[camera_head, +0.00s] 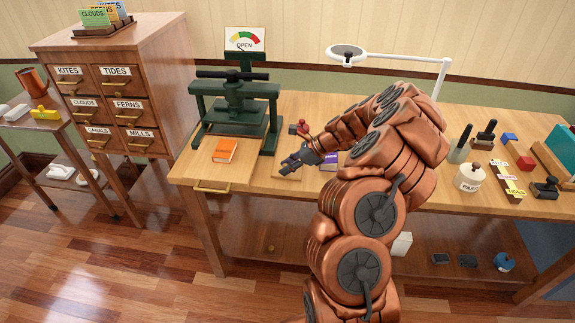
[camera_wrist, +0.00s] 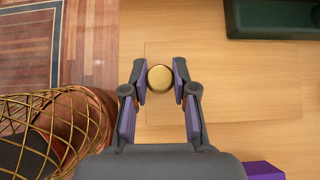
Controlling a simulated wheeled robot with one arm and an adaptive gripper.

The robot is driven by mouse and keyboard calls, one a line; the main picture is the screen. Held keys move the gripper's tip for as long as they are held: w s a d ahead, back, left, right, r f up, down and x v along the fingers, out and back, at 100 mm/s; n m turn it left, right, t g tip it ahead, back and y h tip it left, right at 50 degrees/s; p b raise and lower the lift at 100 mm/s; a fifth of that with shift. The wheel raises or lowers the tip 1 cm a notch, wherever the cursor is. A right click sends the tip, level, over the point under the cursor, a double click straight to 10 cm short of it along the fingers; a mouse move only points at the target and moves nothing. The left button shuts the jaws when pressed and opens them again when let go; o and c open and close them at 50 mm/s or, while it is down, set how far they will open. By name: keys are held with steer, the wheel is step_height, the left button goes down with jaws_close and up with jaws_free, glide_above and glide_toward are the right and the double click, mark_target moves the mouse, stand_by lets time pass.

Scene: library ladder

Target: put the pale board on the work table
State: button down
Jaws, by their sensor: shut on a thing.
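My gripper (camera_head: 287,166) is low over the front of the wooden work table (camera_head: 213,171), to the right of the orange book. In the wrist view its two fingers (camera_wrist: 160,80) are shut on a round brass knob (camera_wrist: 160,78). A pale board (camera_wrist: 235,75) shows below the fingers, its outline faint against the similar wood of the table. It also shows under my gripper in the head view (camera_head: 287,178). I cannot tell whether the knob is fixed to the board, or whether the board lies flat on the table or slightly above it.
A purple block (camera_head: 329,161) is close on the right. A paste jar (camera_head: 469,177) and stamps stand farther right.

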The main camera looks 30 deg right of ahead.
steer(key=c, duration=0.9)
jaws_free()
steer(key=shift+d, duration=0.1)
